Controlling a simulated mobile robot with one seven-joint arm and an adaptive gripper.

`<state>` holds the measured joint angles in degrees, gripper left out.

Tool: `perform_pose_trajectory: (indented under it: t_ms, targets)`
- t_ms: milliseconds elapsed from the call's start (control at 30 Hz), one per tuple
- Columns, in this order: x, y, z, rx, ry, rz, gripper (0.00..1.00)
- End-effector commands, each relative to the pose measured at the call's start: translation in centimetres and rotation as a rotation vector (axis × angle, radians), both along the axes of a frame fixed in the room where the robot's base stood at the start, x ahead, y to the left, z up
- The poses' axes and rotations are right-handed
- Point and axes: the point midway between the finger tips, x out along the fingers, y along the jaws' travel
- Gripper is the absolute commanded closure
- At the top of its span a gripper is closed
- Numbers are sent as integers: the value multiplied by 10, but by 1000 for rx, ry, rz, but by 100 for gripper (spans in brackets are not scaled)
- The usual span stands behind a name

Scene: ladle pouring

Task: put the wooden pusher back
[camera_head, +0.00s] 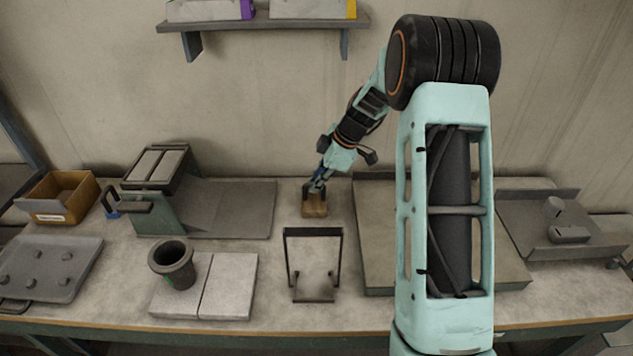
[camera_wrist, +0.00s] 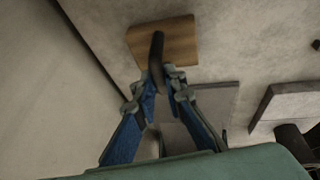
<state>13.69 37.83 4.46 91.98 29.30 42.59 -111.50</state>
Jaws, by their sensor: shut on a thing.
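The wooden pusher (camera_head: 315,209) is a small brown wooden block with a dark upright handle. In the head view it is at the back middle of the bench, near the wall. My gripper (camera_head: 317,187) is above the block. In the wrist view my gripper (camera_wrist: 163,84) has its blue fingers closed together on the black handle, with the wooden pusher (camera_wrist: 180,42) beyond the fingertips. I cannot tell whether the block's underside touches the bench or hangs just above it.
A dark wire stand (camera_head: 314,265) is in front of the pusher. A sloped machine with a grey plate (camera_head: 235,208) is to the left, a large tray (camera_head: 376,255) to the right. A dark cup (camera_head: 172,264) stands on pale slabs (camera_head: 228,285). A shelf (camera_head: 262,23) hangs above.

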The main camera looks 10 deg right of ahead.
Motion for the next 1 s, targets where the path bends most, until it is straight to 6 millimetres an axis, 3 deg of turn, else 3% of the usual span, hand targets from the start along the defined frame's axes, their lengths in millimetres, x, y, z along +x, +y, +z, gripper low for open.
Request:
perform_pose_trajectory:
  t_ms: [67, 100, 267, 667, 1000]
  targets:
    - [0, 0, -3, 0, -1, 0, 100]
    - [0, 0, -2, 0, 0, 0, 87]
    - [0, 0, -2, 0, 0, 0, 72]
    - [0, -1, 5, 0, -1, 0, 72]
    - [-18, -26, 68, -1, -5, -2, 72]
